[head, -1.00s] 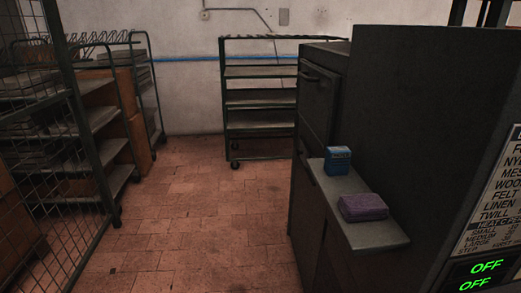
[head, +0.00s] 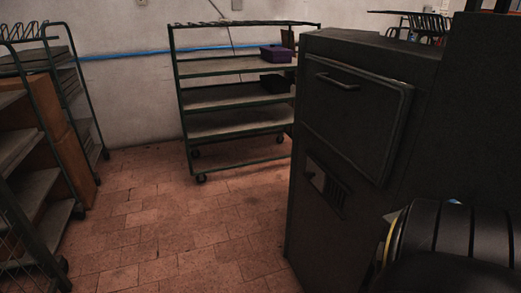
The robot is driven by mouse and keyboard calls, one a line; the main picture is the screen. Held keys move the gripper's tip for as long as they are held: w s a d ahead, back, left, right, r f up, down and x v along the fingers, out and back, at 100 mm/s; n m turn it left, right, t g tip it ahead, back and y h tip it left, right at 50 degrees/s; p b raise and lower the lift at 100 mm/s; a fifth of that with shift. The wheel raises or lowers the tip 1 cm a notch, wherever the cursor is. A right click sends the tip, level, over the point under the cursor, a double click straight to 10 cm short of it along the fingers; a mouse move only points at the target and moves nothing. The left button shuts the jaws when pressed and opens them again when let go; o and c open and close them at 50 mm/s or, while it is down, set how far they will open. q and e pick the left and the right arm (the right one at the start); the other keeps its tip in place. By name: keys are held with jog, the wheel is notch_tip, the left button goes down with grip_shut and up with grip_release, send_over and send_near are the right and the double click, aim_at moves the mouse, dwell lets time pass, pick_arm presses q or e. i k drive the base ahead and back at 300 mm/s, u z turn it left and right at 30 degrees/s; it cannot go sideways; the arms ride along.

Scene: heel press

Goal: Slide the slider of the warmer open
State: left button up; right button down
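A dark metal cabinet, which looks like the warmer (head: 420,100), fills the right half of the head view. Its upper front has a closed door panel (head: 350,122) with a bar handle (head: 338,82). Below the door is a small slotted vent plate (head: 334,194) with a small light knob at its left end, which looks like the slider (head: 316,178). How far the slider stands open is too dark and small to tell. Neither of my grippers is in view. A black ribbed link of my own arm shows at the lower right and hides part of the cabinet's side.
A green wheeled rack (head: 230,125) stands against the back wall, with a purple box (head: 277,53) and a dark item on its shelves. The tiled floor (head: 180,235) between is clear.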

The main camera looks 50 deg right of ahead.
aim_at(314, 174)
jog(key=z, duration=0.7)
jog(key=i, duration=1.15)
jog(key=z, duration=1.05)
